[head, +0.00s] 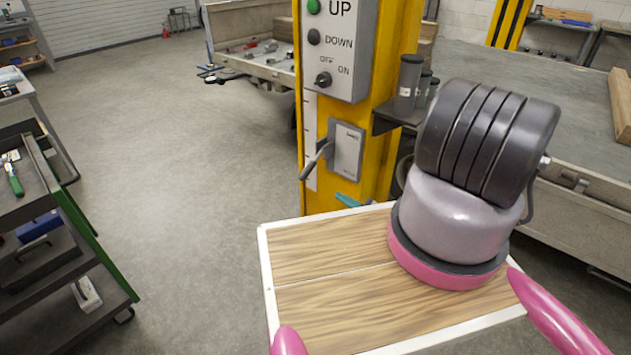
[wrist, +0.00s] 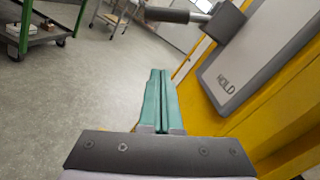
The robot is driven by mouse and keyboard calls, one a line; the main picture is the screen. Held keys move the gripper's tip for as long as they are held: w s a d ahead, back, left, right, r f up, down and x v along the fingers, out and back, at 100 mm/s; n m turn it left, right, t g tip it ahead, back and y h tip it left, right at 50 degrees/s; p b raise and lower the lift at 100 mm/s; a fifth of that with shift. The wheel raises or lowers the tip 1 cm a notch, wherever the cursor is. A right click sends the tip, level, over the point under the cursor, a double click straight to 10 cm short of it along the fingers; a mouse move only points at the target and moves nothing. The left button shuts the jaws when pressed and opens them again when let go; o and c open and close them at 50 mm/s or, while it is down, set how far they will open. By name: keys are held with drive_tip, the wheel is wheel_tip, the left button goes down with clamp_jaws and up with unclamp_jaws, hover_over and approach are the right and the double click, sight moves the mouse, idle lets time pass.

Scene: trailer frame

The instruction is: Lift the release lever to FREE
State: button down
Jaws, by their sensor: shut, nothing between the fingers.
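The release lever (head: 317,160) is a dark grey handle on a light grey plate (head: 348,152) on the yellow post. In the head view it slopes down and to the left from its pivot. In the wrist view the lever's dark handle (wrist: 168,15) runs across the top, beyond my fingertips, and the plate (wrist: 262,62) reads HOLD near its lower end. My gripper (wrist: 159,73) has teal fingers pressed together, empty and apart from the lever. In the head view my gripper (head: 347,200) shows just below the lever and plate, partly hidden by my own body. The FREE marking is not readable.
A control box (head: 336,45) with UP and DOWN buttons and an OFF/ON knob is above the lever on the yellow post (head: 376,150). A small shelf with dark canisters (head: 408,82) juts out at right. The floor left of the post is clear up to a tool cart (head: 95,255).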

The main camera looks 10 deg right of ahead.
sight(313, 164)
drive_tip(key=w+a+r, duration=0.4)
drive_tip(key=w+a, duration=0.3)
drive_tip(key=a, duration=0.1)
drive_tip(key=shift+w, duration=0.25)
idle(0.5)
